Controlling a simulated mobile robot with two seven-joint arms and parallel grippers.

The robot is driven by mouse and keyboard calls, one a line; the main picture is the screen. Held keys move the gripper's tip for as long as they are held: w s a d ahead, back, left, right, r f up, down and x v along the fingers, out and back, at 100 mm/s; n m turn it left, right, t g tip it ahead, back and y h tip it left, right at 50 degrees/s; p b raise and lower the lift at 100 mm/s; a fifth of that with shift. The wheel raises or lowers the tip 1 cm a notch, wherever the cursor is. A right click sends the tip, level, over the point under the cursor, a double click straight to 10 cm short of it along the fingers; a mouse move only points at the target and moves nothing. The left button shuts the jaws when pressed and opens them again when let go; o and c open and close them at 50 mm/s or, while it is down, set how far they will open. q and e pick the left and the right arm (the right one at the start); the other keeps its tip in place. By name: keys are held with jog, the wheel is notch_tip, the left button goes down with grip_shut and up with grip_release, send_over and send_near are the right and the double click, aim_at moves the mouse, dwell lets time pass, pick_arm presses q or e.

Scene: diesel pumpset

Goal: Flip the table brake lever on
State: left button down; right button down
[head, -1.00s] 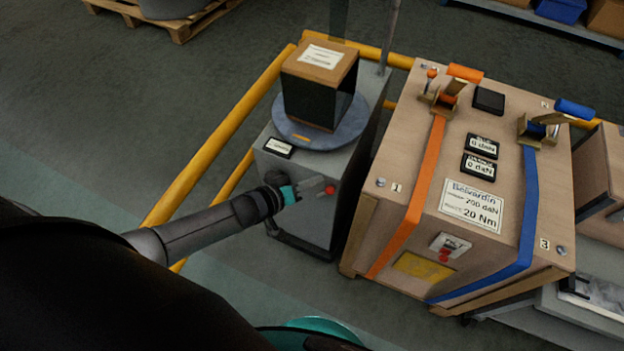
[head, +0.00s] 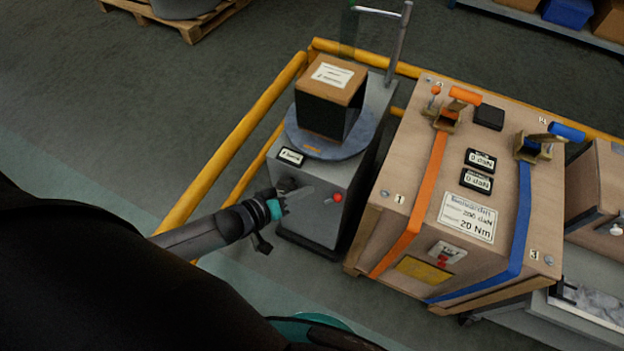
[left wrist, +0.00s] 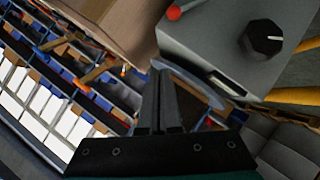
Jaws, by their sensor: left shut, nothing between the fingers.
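The grey cabinet (head: 318,215) carries a round turntable (head: 350,145) on top. A red ball knob (head: 338,197) on the cabinet's front looks like the end of the table brake lever; its stem is hard to make out. The red ball also shows at the top of the left wrist view (left wrist: 173,12). A black rotary knob (left wrist: 262,40) with a white mark sits on the same front face. My left gripper (head: 304,193) is shut and empty, left of the red ball and apart from it. In the left wrist view its closed fingers (left wrist: 160,95) show. My right gripper is not seen.
A dark box (head: 325,115) with a brown top stands on the turntable. Yellow rails (head: 232,145) run left of and behind the cabinet. A large wooden crate (head: 400,240) with orange and blue straps stands close on the right. Open floor lies to the left.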

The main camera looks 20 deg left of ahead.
pick_arm(q)
jog(key=v, duration=0.2)
jog(key=p+v, duration=0.1)
jog(key=shift+s+d+r, duration=0.15)
jog(key=shift+s+r, duration=0.1)
jog(key=shift+r, duration=0.05)
dwell(0.3)
jog(key=s+a+f+m+g+y, duration=0.1)
jog(key=s+a+f+g+y, duration=0.1)
jog(key=s+f, duration=0.4)
jog(key=s+a+f+m+g+y, duration=0.15)
jog(key=s+f, duration=0.25)
jog(key=f, duration=0.5)
jog(key=s+d+f+m+g+y, duration=0.1)
jog(key=s+d+f+m+g, duration=0.1)
jog(key=s, duration=0.8)
jog(key=s+d+f+m+g+y, duration=0.1)
jog(key=s+f+g, duration=0.4)
jog(key=s, duration=0.5)
jog(key=shift+d+f+m, duration=0.4)
jog(key=shift+f+m, duration=0.05)
jog(key=shift+f, duration=0.5)
